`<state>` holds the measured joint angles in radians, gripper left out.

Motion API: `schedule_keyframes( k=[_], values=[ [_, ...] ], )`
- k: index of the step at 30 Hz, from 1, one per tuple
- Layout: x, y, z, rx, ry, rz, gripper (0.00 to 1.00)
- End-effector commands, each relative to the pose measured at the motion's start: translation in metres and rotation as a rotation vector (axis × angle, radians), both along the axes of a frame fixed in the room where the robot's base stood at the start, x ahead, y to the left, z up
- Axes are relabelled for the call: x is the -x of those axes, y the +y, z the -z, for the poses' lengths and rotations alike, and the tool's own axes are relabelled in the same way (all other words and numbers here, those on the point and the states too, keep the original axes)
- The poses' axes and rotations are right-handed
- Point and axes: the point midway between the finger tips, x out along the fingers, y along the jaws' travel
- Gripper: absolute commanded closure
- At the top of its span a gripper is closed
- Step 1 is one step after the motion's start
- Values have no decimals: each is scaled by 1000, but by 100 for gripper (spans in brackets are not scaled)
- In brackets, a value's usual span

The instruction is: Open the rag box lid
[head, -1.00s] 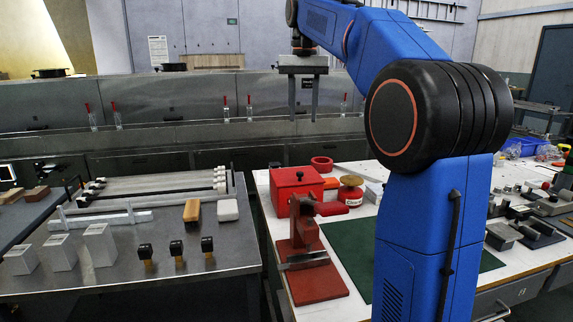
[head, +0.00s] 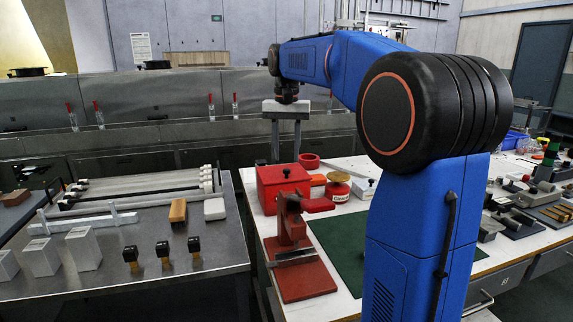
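The rag box looks to be the red box (head: 277,198) with a flat red lid (head: 271,174) and a small dark knob (head: 286,172) on top. It stands at the back left of the white table, and its lid is down. My gripper (head: 286,161) points downward just above the box's back edge in the picture. Its two grey fingers are wide apart with nothing between them. I cannot tell whether the fingertips are over the lid or behind the box.
A red clamp-like fixture (head: 292,223) on a red base stands in front of the box. A red tin (head: 336,190) and red ring (head: 309,161) are close on its right. A steel table (head: 120,282) with blocks and rods is at left. A green mat (head: 343,237) lies partly behind my arm.

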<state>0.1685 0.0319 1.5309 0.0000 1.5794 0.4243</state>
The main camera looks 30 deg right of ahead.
Motion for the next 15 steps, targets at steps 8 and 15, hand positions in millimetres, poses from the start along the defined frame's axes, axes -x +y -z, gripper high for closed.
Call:
schedule_keyframes(
  k=[8,15],
  values=[
    [0,0,34,0,0,0,63],
    [0,0,42,0,0,0,63]
  ],
)
